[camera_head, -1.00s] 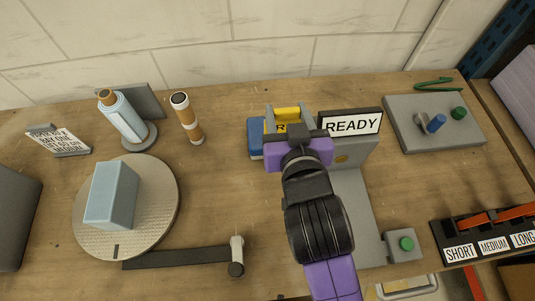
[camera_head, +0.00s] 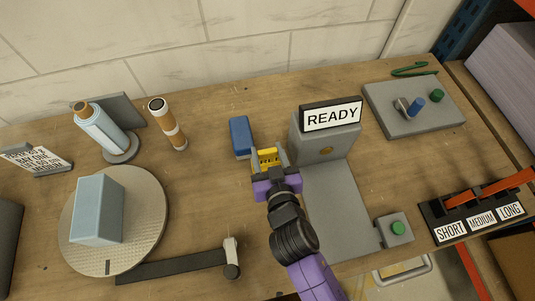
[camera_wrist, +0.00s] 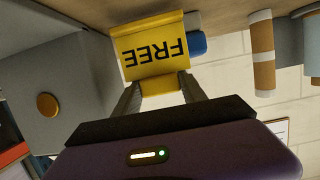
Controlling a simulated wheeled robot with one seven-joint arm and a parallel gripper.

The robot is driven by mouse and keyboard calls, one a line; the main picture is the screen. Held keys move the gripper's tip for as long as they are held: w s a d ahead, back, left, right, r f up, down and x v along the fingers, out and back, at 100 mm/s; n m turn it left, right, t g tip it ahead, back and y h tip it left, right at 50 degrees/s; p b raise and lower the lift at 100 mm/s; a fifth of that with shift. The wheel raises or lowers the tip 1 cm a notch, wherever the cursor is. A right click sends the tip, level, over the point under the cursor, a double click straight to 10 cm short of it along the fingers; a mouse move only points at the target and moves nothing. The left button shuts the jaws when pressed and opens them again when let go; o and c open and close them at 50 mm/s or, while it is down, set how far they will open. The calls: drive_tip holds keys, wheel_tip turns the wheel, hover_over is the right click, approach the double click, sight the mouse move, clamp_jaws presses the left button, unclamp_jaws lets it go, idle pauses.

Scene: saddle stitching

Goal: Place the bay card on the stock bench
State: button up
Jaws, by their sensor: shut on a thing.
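The bay card is a yellow folded card (camera_wrist: 155,47) marked FREE, upside down in the wrist view. It also shows as a small yellow patch in the head view (camera_head: 268,155). My gripper (camera_head: 271,170) is shut on the card's near edge. In the wrist view the fingers (camera_wrist: 163,88) pinch it from both sides. The card is left of the grey READY machine (camera_head: 325,150), over the wooden bench top (camera_head: 205,205). I cannot tell whether it touches the wood. No label marks a surface as the stock bench.
A blue block (camera_head: 241,137) stands just behind the card. A copper-banded cylinder (camera_head: 168,124), a bottle (camera_head: 100,127) and a round turntable (camera_head: 150,215) are to the left. A green button box (camera_head: 395,230) and a labelled rack (camera_head: 470,212) are right.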

drive_tip(key=shift+f, duration=0.6)
drive_tip(key=shift+f, duration=0.2)
drive_tip(key=o, duration=1.4)
drive_tip(key=shift+c, duration=0.2)
drive_tip(key=shift+r, duration=0.2)
drive_tip(key=b+v, duration=0.2)
drive_tip(key=v, duration=1)
